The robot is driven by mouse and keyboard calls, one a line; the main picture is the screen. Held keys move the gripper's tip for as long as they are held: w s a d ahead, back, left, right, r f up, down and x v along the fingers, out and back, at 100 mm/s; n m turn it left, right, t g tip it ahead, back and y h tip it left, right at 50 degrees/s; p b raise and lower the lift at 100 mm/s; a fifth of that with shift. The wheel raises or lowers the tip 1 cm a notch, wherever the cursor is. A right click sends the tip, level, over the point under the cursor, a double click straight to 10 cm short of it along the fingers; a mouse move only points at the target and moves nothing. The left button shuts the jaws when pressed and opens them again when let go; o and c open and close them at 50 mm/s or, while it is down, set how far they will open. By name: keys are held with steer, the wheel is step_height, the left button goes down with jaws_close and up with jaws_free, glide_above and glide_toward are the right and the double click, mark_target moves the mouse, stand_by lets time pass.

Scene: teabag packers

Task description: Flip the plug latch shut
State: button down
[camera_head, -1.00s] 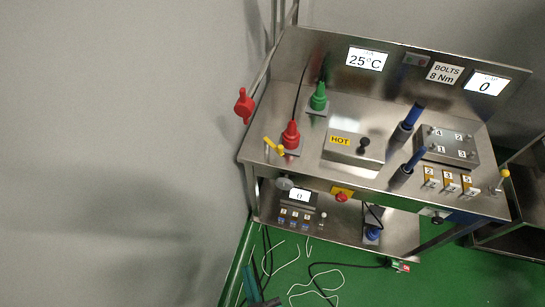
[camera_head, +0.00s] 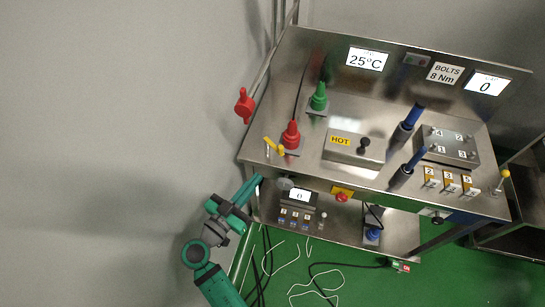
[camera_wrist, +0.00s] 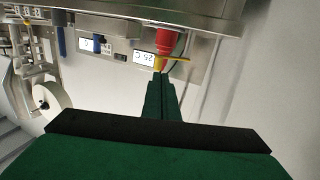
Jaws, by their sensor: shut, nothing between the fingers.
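A red plug (camera_head: 291,136) stands upright on a small plate at the left front of the steel bench. A yellow latch handle (camera_head: 273,146) sits tilted just left of it. In the wrist view, the red plug (camera_wrist: 168,42) is near the top centre, with the yellow latch (camera_wrist: 174,59) in front of it. My gripper (camera_head: 256,180) is shut and empty, below and left of the latch near the bench's front left corner. In the wrist view, its fingertips (camera_wrist: 160,77) point at the latch, with no clear contact visible.
A green plug (camera_head: 319,97) stands behind the red one. A red handle (camera_head: 244,105) sticks out at the left side. A box marked HOT (camera_head: 353,147) is to the right. Below is a lower shelf (camera_head: 335,237) with a small display unit. The left side is clear up to the wall.

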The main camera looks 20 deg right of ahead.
mark_target(279, 150)
steer(key=shift+w+r+m+h, duration=0.1)
steer(key=shift+r+m+h, duration=0.25)
steer(key=shift+r, duration=0.2)
steer(key=x, duration=1)
steer(key=shift+f, duration=0.2)
